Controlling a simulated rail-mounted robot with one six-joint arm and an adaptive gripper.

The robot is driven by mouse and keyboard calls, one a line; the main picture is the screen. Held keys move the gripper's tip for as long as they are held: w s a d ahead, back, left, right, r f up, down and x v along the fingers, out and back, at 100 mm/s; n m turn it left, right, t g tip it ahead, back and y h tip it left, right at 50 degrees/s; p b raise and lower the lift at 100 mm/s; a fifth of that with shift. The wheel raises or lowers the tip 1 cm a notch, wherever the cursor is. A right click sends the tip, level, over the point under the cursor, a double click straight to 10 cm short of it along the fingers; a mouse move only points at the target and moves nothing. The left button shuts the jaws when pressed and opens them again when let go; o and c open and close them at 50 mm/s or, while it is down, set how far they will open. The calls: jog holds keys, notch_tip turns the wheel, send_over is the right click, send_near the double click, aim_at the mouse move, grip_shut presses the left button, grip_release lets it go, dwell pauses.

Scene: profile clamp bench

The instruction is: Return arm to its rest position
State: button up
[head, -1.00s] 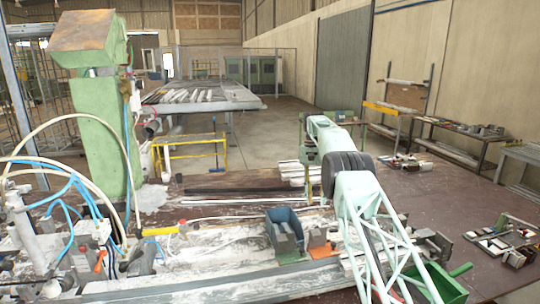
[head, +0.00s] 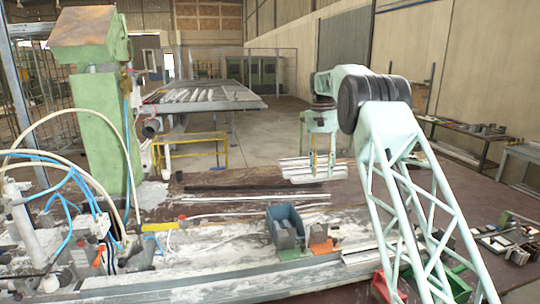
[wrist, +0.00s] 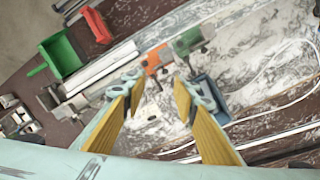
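My arm rises from the bottom right of the head view, with its dark elbow joint high at the right of centre. Whether the gripper has any contact with the profiles cannot be told, but the wrist view shows none.
A blue bin (head: 283,213) and an orange block (head: 320,246) stand on the dusty clamp bench (head: 215,262). A green bin (wrist: 61,54) and a red bin (head: 388,288) lie near my arm. A green column (head: 103,135) with hoses stands left. Open floor lies behind.

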jog(key=s+r+n+t+b, duration=0.15)
jog(key=s+r, duration=0.35)
jog(key=s, duration=0.6)
jog(key=s+r+b, duration=0.3)
jog(key=s+r, duration=0.2)
jog(key=s, duration=0.6)
jog(key=s+r+n+t+b, duration=0.15)
jog(key=s+r, duration=0.45)
jog(key=s, duration=0.6)
jog(key=s+f+t+b, duration=0.1)
jog(key=s+f+b, duration=0.1)
jog(key=s, duration=0.8)
jog(key=s+f+b, duration=0.2)
jog(key=s+f, duration=0.1)
jog(key=s, duration=0.7)
jog(key=s+f+n+b, duration=0.1)
jog(key=s+f, duration=0.5)
jog(key=s, duration=0.4)
jog(key=s+f+t+b, duration=0.1)
jog(key=s+f, duration=0.6)
jog(key=s, duration=0.2)
jog(key=shift+s+n+y+b, duration=0.3)
jog(key=shift+s+n+b, duration=0.05)
jog(key=shift+n, duration=0.05)
